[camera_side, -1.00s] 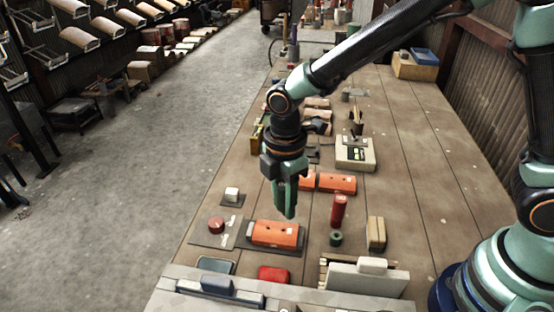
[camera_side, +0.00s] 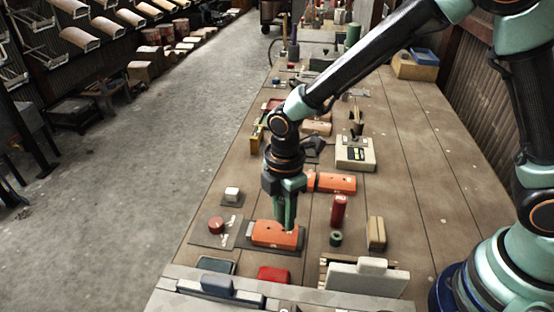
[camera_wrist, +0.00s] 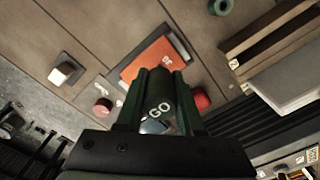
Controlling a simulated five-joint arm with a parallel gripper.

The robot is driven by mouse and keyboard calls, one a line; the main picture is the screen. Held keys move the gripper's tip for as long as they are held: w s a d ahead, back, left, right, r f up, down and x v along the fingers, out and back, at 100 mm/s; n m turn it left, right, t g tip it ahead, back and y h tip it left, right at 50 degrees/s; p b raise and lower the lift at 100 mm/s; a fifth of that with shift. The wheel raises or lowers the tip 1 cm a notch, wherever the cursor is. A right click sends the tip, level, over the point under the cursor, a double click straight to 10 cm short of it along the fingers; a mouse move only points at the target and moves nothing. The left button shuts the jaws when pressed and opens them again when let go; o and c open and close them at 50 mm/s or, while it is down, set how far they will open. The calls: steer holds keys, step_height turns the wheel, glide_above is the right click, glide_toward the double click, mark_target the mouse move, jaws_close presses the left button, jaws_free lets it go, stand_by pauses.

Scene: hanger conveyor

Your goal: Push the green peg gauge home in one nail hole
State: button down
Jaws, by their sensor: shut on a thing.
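The orange block (camera_side: 268,236) lies on a dark mat near the front of the bench; it also shows in the wrist view (camera_wrist: 139,68). My gripper (camera_side: 287,214) points down over the right part of its top. In the wrist view my gripper (camera_wrist: 158,82) is shut on the dark green peg gauge (camera_wrist: 157,105), which bears the letters GO. The gauge's lower end and the nail hole under it are hidden, so I cannot tell whether the peg has entered the hole.
More orange blocks (camera_side: 337,183) lie farther back. A red cylinder (camera_side: 338,210), a green ring (camera_side: 336,239) and a tan block (camera_side: 376,233) stand to the right. A red round piece (camera_side: 216,225) is on the left. A grey fixture (camera_side: 366,278) is at the front.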

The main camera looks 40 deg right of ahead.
mark_target(284, 198)
steer(key=shift+f, duration=1.35)
stand_by(0.9)
steer(key=c, duration=0.8)
jaws_free()
steer(key=shift+o, duration=0.2)
steer(key=o, duration=0.6)
steer(key=shift+c, duration=0.2)
steer(key=shift+r, duration=0.15)
steer(key=shift+r, duration=2.9)
